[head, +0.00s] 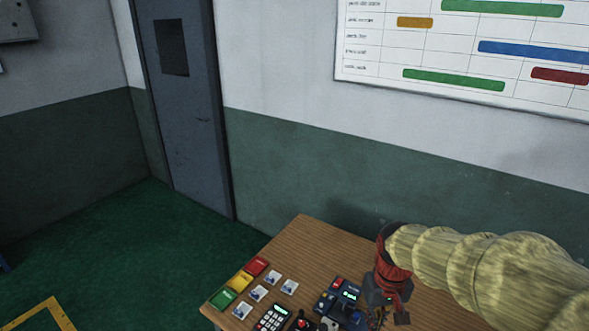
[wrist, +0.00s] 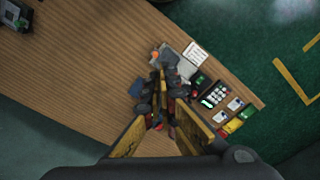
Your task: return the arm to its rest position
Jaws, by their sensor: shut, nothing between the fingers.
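My arm, in a pale yellow sleeve (head: 480,265), reaches in from the right of the head view. Its red wrist part (head: 393,262) hangs over the wooden table (head: 310,240). My gripper (head: 376,318) points down beside the small devices, and its tips are hard to make out there. In the wrist view my gripper (wrist: 162,88) shows its dark fingers close together at the tips, shut and empty. The fingers hide part of the table and of the things beneath them.
A keypad (head: 272,318), a joystick (head: 302,322) and a device with a lit display (head: 348,295) stand near the gripper. Red (head: 257,266), yellow (head: 239,281) and green (head: 223,298) blocks and several cards lie at the table's left. The wall is behind the table.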

